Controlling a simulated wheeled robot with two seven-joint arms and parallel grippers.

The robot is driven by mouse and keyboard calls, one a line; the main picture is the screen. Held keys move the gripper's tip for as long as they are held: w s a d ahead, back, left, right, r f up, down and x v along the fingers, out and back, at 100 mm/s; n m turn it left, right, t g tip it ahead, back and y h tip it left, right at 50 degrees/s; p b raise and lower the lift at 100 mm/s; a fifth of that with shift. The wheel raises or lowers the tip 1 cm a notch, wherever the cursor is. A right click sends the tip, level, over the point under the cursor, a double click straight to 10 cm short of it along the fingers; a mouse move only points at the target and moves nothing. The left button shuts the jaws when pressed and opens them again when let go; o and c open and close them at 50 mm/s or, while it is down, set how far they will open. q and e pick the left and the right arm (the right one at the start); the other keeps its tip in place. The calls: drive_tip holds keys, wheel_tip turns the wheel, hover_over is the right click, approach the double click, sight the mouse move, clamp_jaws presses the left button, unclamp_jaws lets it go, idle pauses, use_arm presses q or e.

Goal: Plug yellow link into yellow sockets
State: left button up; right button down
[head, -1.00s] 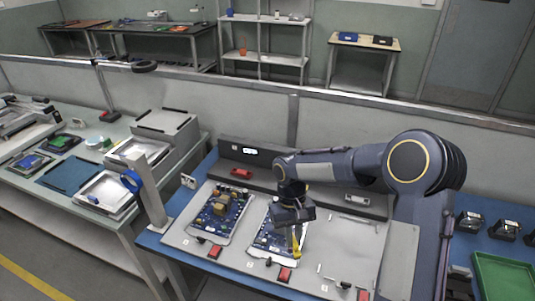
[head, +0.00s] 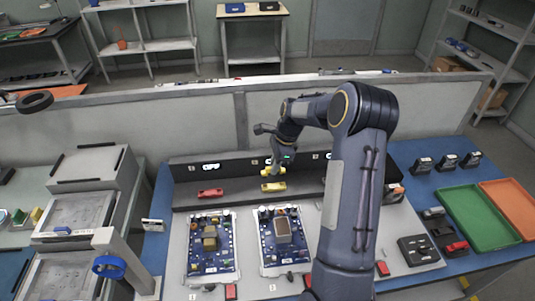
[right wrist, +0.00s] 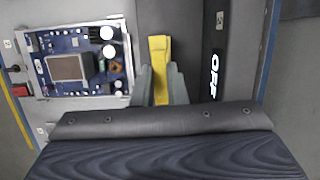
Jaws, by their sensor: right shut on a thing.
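The yellow link (right wrist: 159,68) is between the fingers of my right gripper (right wrist: 162,88) in the right wrist view. The head view shows my right gripper (head: 279,164) above the grey shelf, the yellow link (head: 267,173) at its tips. A yellow piece (head: 273,187), seemingly the yellow sockets, sits on the shelf just below and in front of the held link in the head view. I cannot tell whether link and sockets touch. In the wrist view the sockets are not clearly separate. My left gripper is not in view.
A red piece (head: 210,193) sits on the shelf to the left. Two blue circuit boards (head: 211,258) (right wrist: 83,91) lie in front of it. Lit OFF displays (right wrist: 214,73) line the panel behind. Green (head: 480,217) and orange (head: 512,205) trays stand at the right.

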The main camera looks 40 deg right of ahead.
drive_tip(key=shift+w+d+m, duration=0.1)
drive_tip(key=shift+d+m, duration=0.15)
drive_tip(key=shift+m, duration=0.05)
drive_tip(key=shift+f, duration=0.15)
drive_tip(key=shift+f+b, duration=0.5)
drive_tip(key=shift+b, duration=0.15)
wheel_tip(320, 180, down, 2)
drive_tip(key=shift+f+b, duration=0.15)
drive_tip(key=shift+b, duration=0.75)
drive_tip(key=shift+f+b, duration=0.35)
drive_tip(key=shift+f, duration=0.4)
drive_tip(key=shift+f, duration=0.15)
